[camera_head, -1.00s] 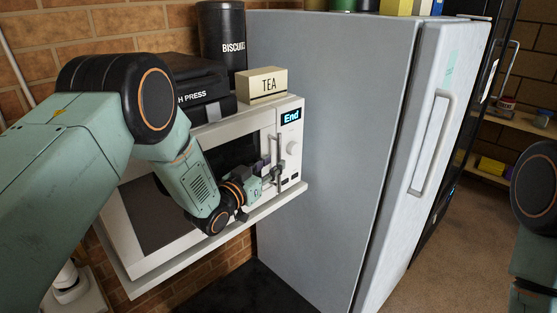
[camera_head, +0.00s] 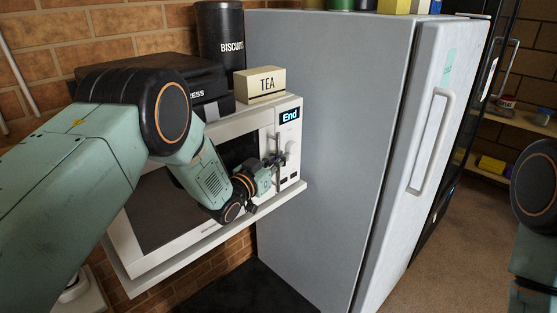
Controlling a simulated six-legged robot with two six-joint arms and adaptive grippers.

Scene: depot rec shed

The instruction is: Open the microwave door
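The white microwave (camera_head: 287,170) stands on a shelf against the brick wall, its front facing right and toward me. Its door (camera_head: 150,209), with a dark window, looks closed; my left arm covers part of it. The upright door handle (camera_head: 277,143) is near the door's right edge, beside the control panel with a lit "End" display (camera_head: 290,114). My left gripper (camera_head: 274,163) is at the lower part of the handle. Its fingers are small and dark there, and I cannot tell whether they are closed on it. My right arm shows at the right edge; its gripper is out of view.
A TEA box (camera_head: 261,84), a black press case (camera_head: 150,75) and a BISCUITS tin (camera_head: 221,45) sit on top of the microwave. The white shelf (camera_head: 250,215) juts below it. A tall grey fridge (camera_head: 330,130) stands close on the right.

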